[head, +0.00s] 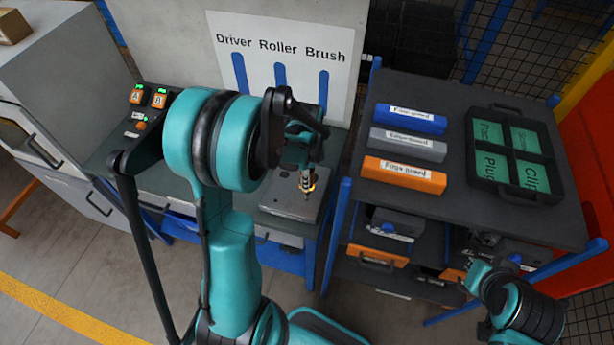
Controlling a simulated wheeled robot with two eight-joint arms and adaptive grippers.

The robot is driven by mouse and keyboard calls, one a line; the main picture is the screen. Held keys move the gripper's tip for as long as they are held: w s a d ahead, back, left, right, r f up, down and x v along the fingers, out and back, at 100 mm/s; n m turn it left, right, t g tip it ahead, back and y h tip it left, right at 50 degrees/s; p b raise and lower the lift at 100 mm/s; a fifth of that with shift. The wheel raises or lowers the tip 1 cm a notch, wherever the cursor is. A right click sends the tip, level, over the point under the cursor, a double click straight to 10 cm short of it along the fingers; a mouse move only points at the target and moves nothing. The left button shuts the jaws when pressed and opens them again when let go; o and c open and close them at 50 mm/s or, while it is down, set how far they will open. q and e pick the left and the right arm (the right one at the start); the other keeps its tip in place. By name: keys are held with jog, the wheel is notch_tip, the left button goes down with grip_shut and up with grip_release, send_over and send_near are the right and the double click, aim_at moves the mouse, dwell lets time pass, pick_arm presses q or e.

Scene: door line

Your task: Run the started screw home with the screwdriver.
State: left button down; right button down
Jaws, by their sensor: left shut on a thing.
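My left gripper (296,122) is shut on the powered screwdriver (296,152), which has a teal and dark body. The screwdriver points down over a grey plate (283,205) on the bench. My left wrist hides part of the bench.
A white board (290,55) lettered Driver Roller Brush stands behind the bench. A control box (148,108) with lit buttons is at left. A dark shelf at right carries blue (410,118), grey (407,144) and orange (404,174) edge guards and a tray (485,187) with green compartments.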

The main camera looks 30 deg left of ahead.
pick_arm(q)
jog(key=shift+f+b, duration=0.65)
jog(key=shift+b, duration=0.3)
dwell(1.8)
jog(key=shift+r, duration=0.15)
dwell(0.5)
jog(key=shift+r+p, duration=2.5)
jog(key=shift+r, duration=0.9)
jog(key=shift+s+f, duration=0.1)
jog(key=shift+s, duration=0.05)
